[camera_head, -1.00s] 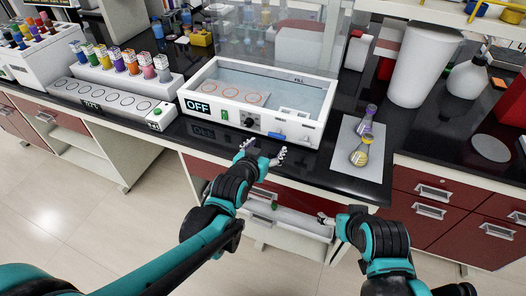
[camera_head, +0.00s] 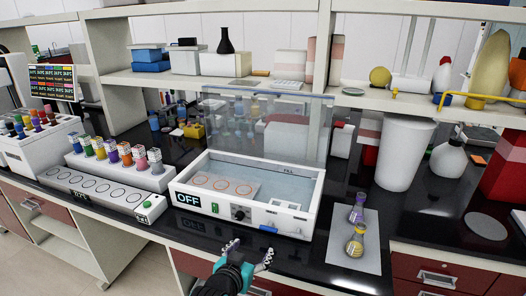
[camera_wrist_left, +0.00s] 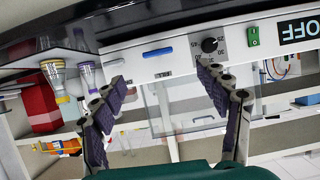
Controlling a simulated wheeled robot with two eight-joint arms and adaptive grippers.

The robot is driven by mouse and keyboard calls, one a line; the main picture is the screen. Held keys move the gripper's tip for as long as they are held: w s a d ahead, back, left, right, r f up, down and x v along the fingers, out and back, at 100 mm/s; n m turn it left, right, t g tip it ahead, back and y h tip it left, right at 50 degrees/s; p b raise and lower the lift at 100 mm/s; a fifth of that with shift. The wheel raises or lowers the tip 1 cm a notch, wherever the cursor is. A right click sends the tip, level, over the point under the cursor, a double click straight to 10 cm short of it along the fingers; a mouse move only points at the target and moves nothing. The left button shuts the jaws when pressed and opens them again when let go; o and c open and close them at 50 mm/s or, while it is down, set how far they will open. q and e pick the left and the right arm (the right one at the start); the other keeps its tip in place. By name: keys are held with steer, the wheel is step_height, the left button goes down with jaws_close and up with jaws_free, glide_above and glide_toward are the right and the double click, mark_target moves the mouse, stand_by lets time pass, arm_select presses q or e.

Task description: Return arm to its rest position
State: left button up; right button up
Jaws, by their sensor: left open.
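My left gripper (camera_head: 247,254) is open and empty at the bottom of the head view, in front of the white water bath (camera_head: 250,203) marked OFF. In the left wrist view its two purple-padded fingers (camera_wrist_left: 162,105) stand wide apart with nothing between them. The bath's front panel, with its dark knob (camera_wrist_left: 210,45) and blue handle (camera_wrist_left: 158,52), shows beyond the fingers. My right gripper is outside both views.
A white mat (camera_head: 341,251) with a purple flask (camera_head: 357,212) and a yellow flask (camera_head: 355,243) lies right of the bath. A rack of coloured vials (camera_head: 122,166) stands left. The dark bench edge runs close by my left gripper.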

arm_select(q)
steer(key=s+a+f+n+g+y, duration=0.1)
steer(key=s+a+f+g+y, duration=0.1)
steer(key=s+a, duration=0.5)
steer(key=s+a+f+n+g+y, duration=0.1)
steer(key=s+a+f+n+g, duration=0.1)
steer(key=s+a, duration=0.4)
steer(key=s+f+g, duration=0.1)
steer(key=s, duration=0.2)
steer(key=shift+s+a+n+g+y, duration=0.25)
steer(key=shift+a+n+g+y, duration=0.05)
steer(key=shift+a+y, duration=0.1)
steer(key=shift+r, duration=0.1)
stand_by(0.4)
